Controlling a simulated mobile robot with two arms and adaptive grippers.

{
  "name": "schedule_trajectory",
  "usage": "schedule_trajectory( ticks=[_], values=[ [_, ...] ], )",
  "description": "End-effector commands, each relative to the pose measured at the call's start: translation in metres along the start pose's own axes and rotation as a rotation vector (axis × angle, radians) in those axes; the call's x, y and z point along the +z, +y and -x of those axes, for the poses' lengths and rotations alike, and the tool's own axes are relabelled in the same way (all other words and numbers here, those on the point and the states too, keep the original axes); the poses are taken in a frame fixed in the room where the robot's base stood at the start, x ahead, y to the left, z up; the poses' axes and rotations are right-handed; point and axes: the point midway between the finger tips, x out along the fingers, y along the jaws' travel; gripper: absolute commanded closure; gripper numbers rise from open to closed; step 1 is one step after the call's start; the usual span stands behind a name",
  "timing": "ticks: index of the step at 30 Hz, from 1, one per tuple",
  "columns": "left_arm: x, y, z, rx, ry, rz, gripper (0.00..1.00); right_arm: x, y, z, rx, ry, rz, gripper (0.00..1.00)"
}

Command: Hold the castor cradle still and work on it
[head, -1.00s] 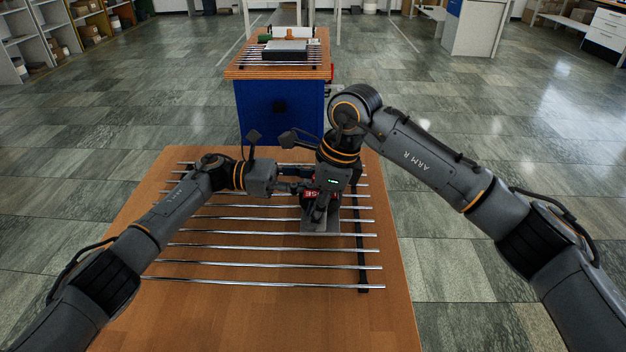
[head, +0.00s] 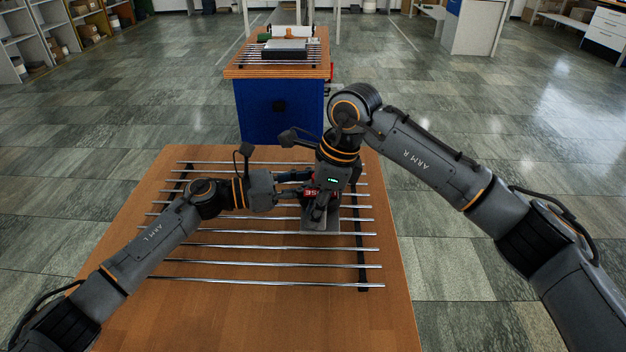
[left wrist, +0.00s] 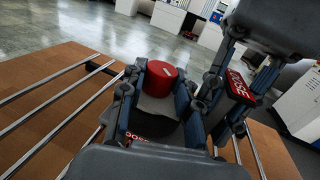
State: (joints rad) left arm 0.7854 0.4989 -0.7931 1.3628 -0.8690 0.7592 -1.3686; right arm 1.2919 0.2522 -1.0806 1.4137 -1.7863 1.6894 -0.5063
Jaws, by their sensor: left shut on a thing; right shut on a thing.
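The castor cradle shows as a grey plate (head: 320,225) on the rods, mostly hidden under my right gripper in the head view. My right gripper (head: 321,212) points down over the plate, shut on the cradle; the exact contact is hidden. It also shows in the left wrist view (left wrist: 232,105), right of the red part.
Several parallel metal rods (head: 265,248) lie across the wooden table (head: 210,320), with a dark crossbar (head: 361,250) at right. The table's front is clear. A second table with a blue front (head: 280,115) stands beyond, holding rods and a grey block (head: 285,46).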

Motion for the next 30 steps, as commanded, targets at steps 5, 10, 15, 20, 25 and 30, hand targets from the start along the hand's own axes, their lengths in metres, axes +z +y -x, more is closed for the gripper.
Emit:
schedule_trajectory(
  ticks=[5, 10, 15, 20, 25, 30],
  values=[
    [-0.0014, 0.0007, 0.0011, 0.036, 0.000, 0.000, 0.99, 0.0029, 0.0017, 0.0011, 0.002, -0.005, 0.007, 1.00],
    [-0.0011, 0.0011, 0.0011, 0.037, 0.000, 0.000, 0.99, 0.0030, 0.0017, 0.0012, 0.002, -0.006, 0.007, 1.00],
    [-0.0010, 0.0013, 0.0011, 0.037, 0.000, 0.001, 0.58, 0.0030, 0.0017, 0.0012, 0.003, -0.006, 0.006, 1.00],
    [-0.0004, 0.0007, 0.0009, 0.035, -0.001, 0.000, 0.58, 0.0022, 0.0010, 0.0011, 0.001, -0.005, 0.004, 1.00],
    [0.0001, 0.0003, 0.0006, 0.033, -0.002, 0.000, 0.58, 0.0016, 0.0005, 0.0012, 0.000, -0.004, 0.003, 1.00],
    [-0.0001, 0.0011, 0.0002, 0.019, 0.000, -0.001, 0.58, 0.0013, 0.0002, 0.0012, -0.001, -0.003, 0.002, 1.00]
  ],
)
